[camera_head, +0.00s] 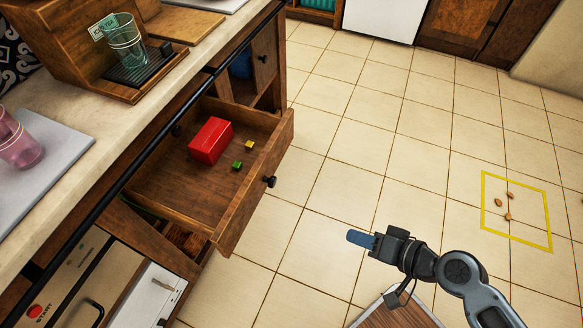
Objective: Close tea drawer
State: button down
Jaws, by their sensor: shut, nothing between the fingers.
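The tea drawer (190,191) is a wooden drawer pulled out from under the counter at the left. A black round knob (269,182) sits on its front panel. Inside lie a red box (210,140), a small yellow cube (250,145) and a small green cube (237,165). My gripper (352,237) is shut and empty. It appears to the right of and below the drawer front in the picture, over the tiled floor and apart from the drawer.
A black rail (150,146) runs along the counter edge above the drawer. A glass (124,42) and a pink cup (18,140) stand on the counter. A yellow square outline (518,239) with several small brown pieces lies on the floor at the right. Floor between is clear.

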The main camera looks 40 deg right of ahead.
aim_at(198, 135)
jog(key=w+d+r+m+t+y+b, duration=0.1)
jog(key=w+d+t+y+b, duration=0.15)
jog(key=w, duration=0.35)
jog(key=w+d+r+m+t+y+b, duration=0.1)
jog(key=w+d+r+t+y+b, duration=0.2)
jog(key=w, duration=0.4)
jog(key=shift+g+y, duration=0.25)
jog(key=shift+y, duration=0.2)
jog(key=x, duration=0.4)
jog(key=p+x, duration=0.1)
jog(key=x, duration=0.4)
jog(key=f+p+x, duration=0.1)
jog(key=x, duration=0.4)
jog(key=shift+s+a+f, duration=0.1)
jog(key=shift+a, duration=0.35)
jog(key=b+x, duration=1.1)
jog(key=x, duration=1.3)
jog(key=shift+w+a+f+b, duration=0.1)
jog(key=shift+w+a+b, duration=0.1)
jog(key=shift+w+b, duration=0.15)
jog(key=shift+w+a+r, duration=0.25)
jog(key=shift+w+a, duration=0.05)
jog(key=shift+w, duration=0.15)
jog(key=shift+a, duration=0.1)
